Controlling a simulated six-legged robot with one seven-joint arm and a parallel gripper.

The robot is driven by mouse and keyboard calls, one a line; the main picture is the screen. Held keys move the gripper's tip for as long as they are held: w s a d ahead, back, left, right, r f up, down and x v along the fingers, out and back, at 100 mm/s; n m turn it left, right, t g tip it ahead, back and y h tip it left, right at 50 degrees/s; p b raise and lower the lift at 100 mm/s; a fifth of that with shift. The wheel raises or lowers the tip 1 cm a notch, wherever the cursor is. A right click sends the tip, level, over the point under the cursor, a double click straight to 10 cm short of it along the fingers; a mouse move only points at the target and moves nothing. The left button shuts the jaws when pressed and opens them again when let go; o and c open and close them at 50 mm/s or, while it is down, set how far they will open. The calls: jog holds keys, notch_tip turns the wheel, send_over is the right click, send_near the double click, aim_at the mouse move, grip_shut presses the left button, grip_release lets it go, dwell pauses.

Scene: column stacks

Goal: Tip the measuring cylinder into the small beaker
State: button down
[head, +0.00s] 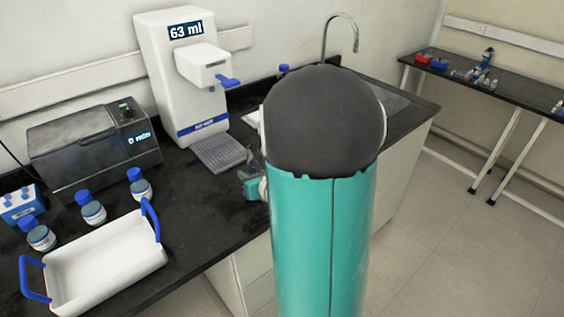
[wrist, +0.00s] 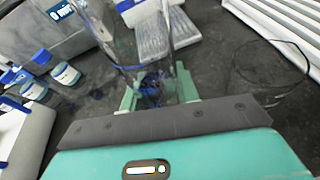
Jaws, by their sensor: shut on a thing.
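My gripper (wrist: 156,93) has its green fingers closed on a clear, see-through vessel (wrist: 140,50), which I take to be the measuring cylinder. Blue shows low down between the fingers. The vessel's outline is faint, and I cannot tell its tilt or whether it holds liquid. In the head view my gripper (head: 252,186) shows only partly beside my teal arm, over the front part of the black bench, near the dispenser's drip tray. My arm hides most of the held vessel there. I cannot make out the small beaker in either view.
A white dispenser (head: 165,75) reading 63 ml stands behind a grey drip tray (head: 218,152). A dark grey machine (head: 90,150) stands left of it. Several blue-capped bottles (head: 93,210) and a white tray with blue handles (head: 107,265) occupy the left bench. A tap (head: 341,25) rises behind my arm.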

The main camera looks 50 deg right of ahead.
aim_at(248, 164)
jog(key=shift+s+r+m+y, duration=0.1)
jog(key=shift+r+m+y, duration=0.1)
jog(key=shift+m+y, duration=0.75)
jog(key=m, duration=0.2)
jog(key=shift+d+f+m+y, duration=0.1)
jog(key=shift+d+m+y, duration=0.25)
jog(key=a+m+y, duration=0.1)
jog(key=m, duration=0.1)
jog(key=a+f+m+y, duration=0.1)
jog(key=shift+f+m+t, duration=0.1)
jog(key=shift+m+t, duration=0.3)
jog(key=shift+a+r+m+y, duration=0.2)
jog(key=shift+r+m+y, duration=0.1)
jog(key=shift+r+m, duration=0.4)
jog(key=shift+d+r+m+t+y, duration=0.15)
jog(key=shift+d+r+m+t, duration=0.1)
jog(key=shift+r+m, duration=0.3)
jog(key=shift+d+r+m+t+y, duration=0.15)
jog(key=shift+r+m+t, duration=0.1)
jog(key=shift+r+m, duration=0.3)
jog(key=shift+w+a+r, duration=0.2)
jog(key=shift+a+r, duration=0.05)
jog(key=shift+a, duration=0.05)
dwell(0.4)
jog(key=shift+d+r+m+t+y+p, duration=0.1)
jog(key=shift+r+m+t+y+p, duration=0.2)
jog(key=shift+r+m, duration=0.5)
dwell(0.7)
jog(key=shift+r, duration=0.2)
